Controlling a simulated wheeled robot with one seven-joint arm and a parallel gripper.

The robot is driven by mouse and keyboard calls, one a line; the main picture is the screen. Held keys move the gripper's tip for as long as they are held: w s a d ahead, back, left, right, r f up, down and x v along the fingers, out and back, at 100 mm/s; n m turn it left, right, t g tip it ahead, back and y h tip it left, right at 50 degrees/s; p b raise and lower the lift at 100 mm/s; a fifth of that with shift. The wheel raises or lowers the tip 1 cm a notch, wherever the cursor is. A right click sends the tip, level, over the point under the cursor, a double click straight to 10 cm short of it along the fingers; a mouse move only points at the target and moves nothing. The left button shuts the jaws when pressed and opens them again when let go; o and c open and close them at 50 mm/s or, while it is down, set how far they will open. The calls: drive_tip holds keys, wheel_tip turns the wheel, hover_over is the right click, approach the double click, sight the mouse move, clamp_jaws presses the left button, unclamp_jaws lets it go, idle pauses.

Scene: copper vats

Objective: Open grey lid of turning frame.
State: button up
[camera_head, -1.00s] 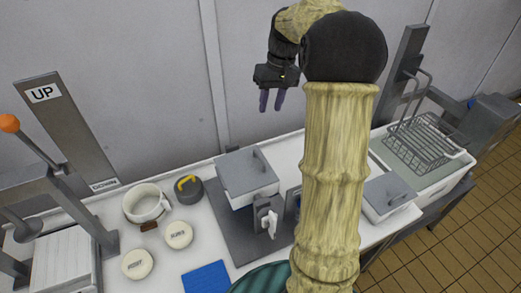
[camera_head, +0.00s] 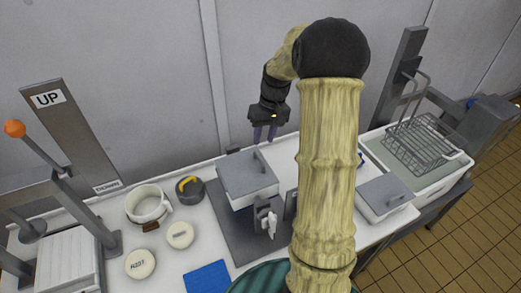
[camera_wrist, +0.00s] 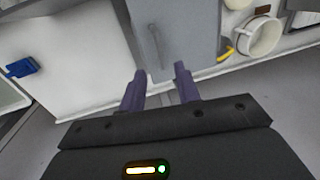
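The grey lid (camera_head: 243,178) lies shut, flat on top of the box-shaped turning frame on a dark base plate at the middle of the table. A bar handle (camera_head: 261,161) stands on its right part. In the wrist view the lid (camera_wrist: 190,30) shows beyond the fingertips, with its handle (camera_wrist: 156,42). My gripper (camera_head: 265,134) hangs above and behind the lid, near the wall, fingers pointing down. In the wrist view the two purple fingers of my gripper (camera_wrist: 160,71) are apart with nothing between them; they do not touch the handle.
A second grey-lidded box (camera_head: 386,194) and a wire basket (camera_head: 427,143) stand to the right. A dark pot with a yellow handle (camera_head: 190,190) and a white cup (camera_head: 147,204) stand left of the frame. The wall (camera_head: 160,80) is close behind my gripper.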

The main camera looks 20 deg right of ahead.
sight(259, 157)
drive_tip(key=f, duration=0.3)
drive_tip(key=a+f+p, duration=0.1)
drive_tip(key=f, duration=0.3)
drive_tip(key=shift+a, duration=0.2)
clamp_jaws()
